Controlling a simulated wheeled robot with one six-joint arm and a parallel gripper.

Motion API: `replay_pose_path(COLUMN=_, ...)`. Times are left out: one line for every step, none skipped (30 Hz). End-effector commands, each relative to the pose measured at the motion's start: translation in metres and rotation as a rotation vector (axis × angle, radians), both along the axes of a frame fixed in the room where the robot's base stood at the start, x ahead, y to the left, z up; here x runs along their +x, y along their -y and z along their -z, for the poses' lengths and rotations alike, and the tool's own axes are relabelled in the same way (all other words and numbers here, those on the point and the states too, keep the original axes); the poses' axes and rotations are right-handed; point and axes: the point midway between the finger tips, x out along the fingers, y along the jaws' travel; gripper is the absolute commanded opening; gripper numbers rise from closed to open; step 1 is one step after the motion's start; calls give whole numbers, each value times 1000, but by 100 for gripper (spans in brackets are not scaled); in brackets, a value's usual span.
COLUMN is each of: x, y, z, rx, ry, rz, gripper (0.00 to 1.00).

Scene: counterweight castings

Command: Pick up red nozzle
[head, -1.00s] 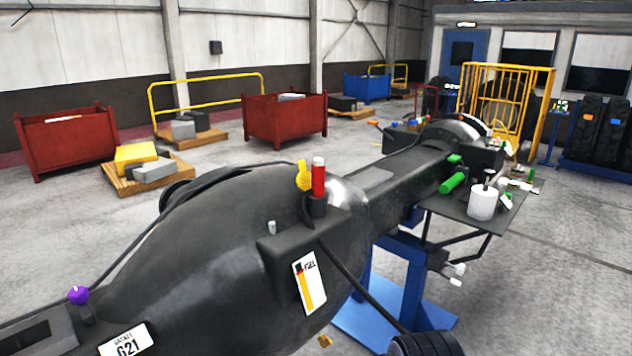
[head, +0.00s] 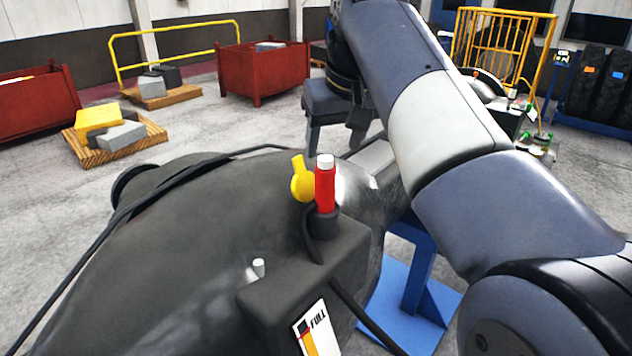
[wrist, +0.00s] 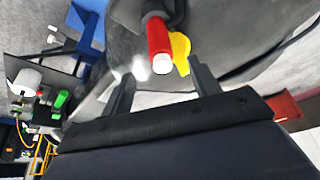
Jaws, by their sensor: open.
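The red nozzle (head: 325,187) stands upright with a white tip in a black socket on the dark casting (head: 200,250). A yellow tag-like part (head: 301,181) sits right beside it on the left. Nothing is between the fingers.
A black cable (head: 309,235) loops from the socket down the casting. A blue stand (head: 410,290) is below. Red bins (head: 262,72) and a pallet with blocks (head: 115,138) stand on the floor behind.

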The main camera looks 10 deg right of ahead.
Motion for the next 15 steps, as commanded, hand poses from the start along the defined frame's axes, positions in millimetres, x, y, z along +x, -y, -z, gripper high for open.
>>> replay_pose_path(x=2, y=0, z=4, rx=0, ry=-2, rz=-1, gripper=58)
replay_pose_path(x=4, y=-1, z=8, rx=0, ry=-3, rz=-1, gripper=58)
replay_pose_path(x=6, y=-1, z=14, rx=0, ry=-4, rz=-1, gripper=58)
replay_pose_path(x=8, y=-1, z=18, rx=0, ry=-4, rz=-1, gripper=58)
replay_pose_path(x=9, y=-1, z=23, rx=0, ry=-4, rz=-1, gripper=58)
replay_pose_path(x=12, y=-1, z=29, rx=0, ry=-3, rz=-1, gripper=58)
replay_pose_path(x=14, y=-2, z=33, rx=0, ry=-4, rz=-1, gripper=58)
replay_pose_path(x=16, y=-2, z=37, rx=0, ry=-2, rz=-1, gripper=58)
replay_pose_path(x=17, y=-2, z=41, rx=0, ry=-3, rz=-1, gripper=58)
replay_pose_path(x=18, y=-2, z=44, rx=0, ry=-2, rz=-1, gripper=58)
replay_pose_path(x=19, y=-2, z=46, rx=0, ry=-1, rz=-1, gripper=58)
replay_pose_path(x=20, y=-2, z=48, rx=0, ry=-1, rz=-1, gripper=58)
replay_pose_path(x=21, y=-2, z=49, rx=1, ry=-1, rz=0, gripper=58)
replay_pose_path(x=21, y=-2, z=51, rx=1, ry=-2, rz=0, gripper=58)
replay_pose_path(x=23, y=-3, z=54, rx=1, ry=-1, rz=0, gripper=58)
